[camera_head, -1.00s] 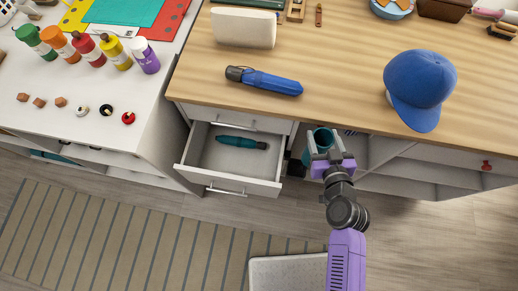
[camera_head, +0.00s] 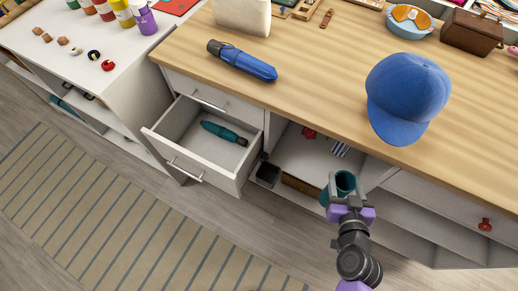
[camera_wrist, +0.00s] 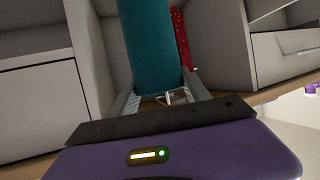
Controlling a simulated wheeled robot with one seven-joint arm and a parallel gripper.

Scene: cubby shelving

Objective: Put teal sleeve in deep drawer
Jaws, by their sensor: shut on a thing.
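The teal sleeve (camera_head: 344,183) is an open-topped teal cylinder. My gripper (camera_head: 346,199) is shut on it and holds it in front of the open cubby, to the right of the drawer. In the wrist view the teal sleeve (camera_wrist: 149,45) stands between the two fingers (camera_wrist: 160,95). The deep drawer (camera_head: 180,158) is pulled open at the left under the counter. A dark teal umbrella-like object (camera_head: 223,132) lies inside it, with bare floor around it.
A blue folded umbrella (camera_head: 243,61) and a blue cap (camera_head: 408,95) lie on the wooden counter (camera_head: 310,70). A dark box (camera_head: 268,174) sits at the cubby's left edge, beside the drawer. A red item (camera_head: 309,132) is inside the cubby. Floor in front is clear.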

